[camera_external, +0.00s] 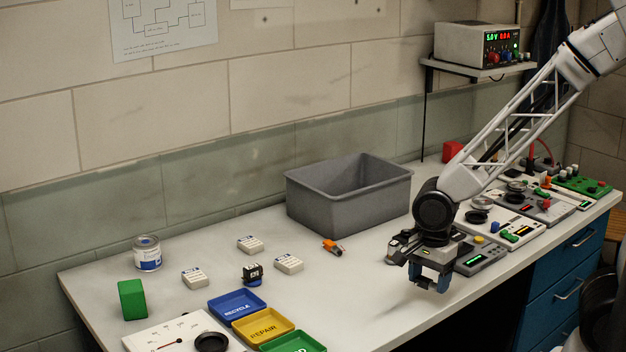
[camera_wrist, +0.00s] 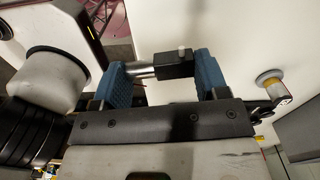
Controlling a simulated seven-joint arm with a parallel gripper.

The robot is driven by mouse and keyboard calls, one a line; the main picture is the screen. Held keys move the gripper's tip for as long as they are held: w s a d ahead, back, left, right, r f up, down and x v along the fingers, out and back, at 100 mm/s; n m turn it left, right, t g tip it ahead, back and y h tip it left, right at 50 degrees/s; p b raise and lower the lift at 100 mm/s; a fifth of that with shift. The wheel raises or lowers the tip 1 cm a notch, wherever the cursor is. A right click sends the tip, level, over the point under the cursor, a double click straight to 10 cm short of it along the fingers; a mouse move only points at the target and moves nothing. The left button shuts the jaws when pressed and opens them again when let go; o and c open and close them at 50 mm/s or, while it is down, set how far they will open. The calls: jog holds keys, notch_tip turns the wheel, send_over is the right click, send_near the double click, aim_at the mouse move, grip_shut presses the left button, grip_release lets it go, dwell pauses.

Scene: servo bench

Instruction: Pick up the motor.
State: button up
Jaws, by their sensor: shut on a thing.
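My gripper (camera_external: 432,283) is over the right front part of the bench, with its blue fingers pointing down. In the wrist view, the blue fingers (camera_wrist: 168,75) are shut on the motor (camera_wrist: 174,66). It has a black block, a silver cylinder at its left end and a small pale stub on top. The motor lies across the gap between the fingers, and its ends are partly hidden by them. In the external view, the held motor is small and dark, mostly hidden between the fingers. It appears to be above the bench top.
A grey bin (camera_external: 345,212) stands at the back of the bench (camera_external: 200,250). A small orange part (camera_external: 333,247) lies in front of it. Blue (camera_external: 236,303), yellow (camera_external: 263,326) and green (camera_external: 298,343) trays are at the front left. Instrument panels (camera_external: 503,225) crowd the right side.

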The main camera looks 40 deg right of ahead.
jog(key=shift+s+d, duration=0.2)
jog(key=shift+s, duration=0.2)
jog(key=shift+w, duration=0.1)
dwell(0.4)
jog(key=w+r, duration=0.2)
jog(key=w, duration=0.6)
jog(key=w+r, duration=0.3)
jog(key=w, duration=0.5)
jog(key=w+d+r, duration=0.3)
jog(key=w+d, duration=0.3)
jog(key=w, duration=0.6)
jog(key=w+d+r+m, duration=0.1)
jog(key=w+d+r, duration=0.2)
jog(key=w, duration=0.9)
jog(key=w+d+r, duration=0.2)
jog(key=w+d, duration=0.8)
jog(key=w, duration=0.2)
jog(key=shift+w+r+m, duration=0.15)
jog(key=shift+r+m, duration=0.15)
jog(key=shift+r, duration=0.1)
notch_tip(320, 180, down, 13)
jog(key=shift+r, duration=0.1)
